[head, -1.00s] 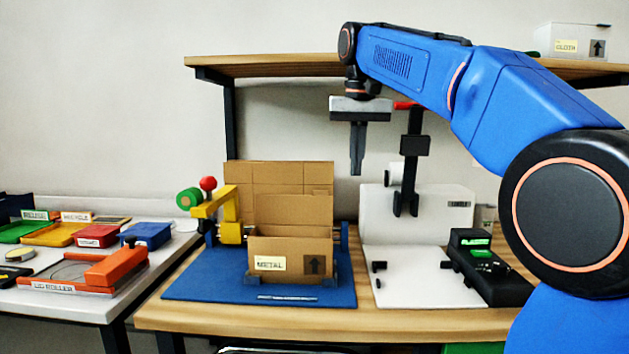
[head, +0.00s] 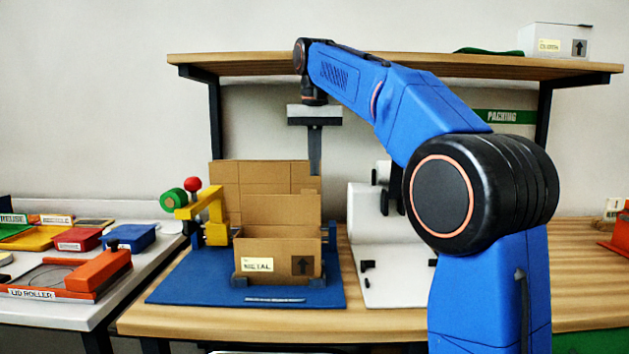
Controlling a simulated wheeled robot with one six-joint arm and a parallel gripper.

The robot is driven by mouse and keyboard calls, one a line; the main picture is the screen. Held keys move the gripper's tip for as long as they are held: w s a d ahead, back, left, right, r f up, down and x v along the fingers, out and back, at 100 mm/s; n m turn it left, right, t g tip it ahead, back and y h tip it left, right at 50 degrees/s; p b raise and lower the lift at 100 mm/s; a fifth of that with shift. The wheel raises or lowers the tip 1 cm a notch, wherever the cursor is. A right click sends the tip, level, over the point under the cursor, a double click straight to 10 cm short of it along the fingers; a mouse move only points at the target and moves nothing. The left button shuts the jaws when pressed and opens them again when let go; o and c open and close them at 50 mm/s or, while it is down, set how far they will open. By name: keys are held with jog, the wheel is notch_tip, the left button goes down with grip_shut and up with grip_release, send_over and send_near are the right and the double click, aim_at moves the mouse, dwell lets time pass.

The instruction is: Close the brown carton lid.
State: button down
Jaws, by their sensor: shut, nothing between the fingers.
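The brown carton (head: 305,247) stands on a blue mat (head: 170,290) and carries a METAL label and an up arrow on its front. Its lid (head: 255,178) stands upright at the back, so the carton is open. A second brown flap or panel (head: 280,209) rises in front of the lid. My gripper (head: 315,172) is shut and empty, pointing down. Its fingers show at the lid's upper right edge; whether they touch it I cannot tell. The inside of the carton is hidden.
A white fixture (head: 385,285) is to the right, partly behind my arm. A wooden shelf (head: 250,65) spans above. An orange lid roller (head: 105,270) lies on the left table.

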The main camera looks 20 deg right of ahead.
jog(key=s+f, duration=0.1)
jog(key=s+a+f, duration=0.1)
jog(key=s+f, duration=0.1)
jog(key=shift+s+f, duration=0.15)
jog(key=shift+f, duration=0.1)
jog(key=shift+s, duration=0.1)
dwell(0.5)
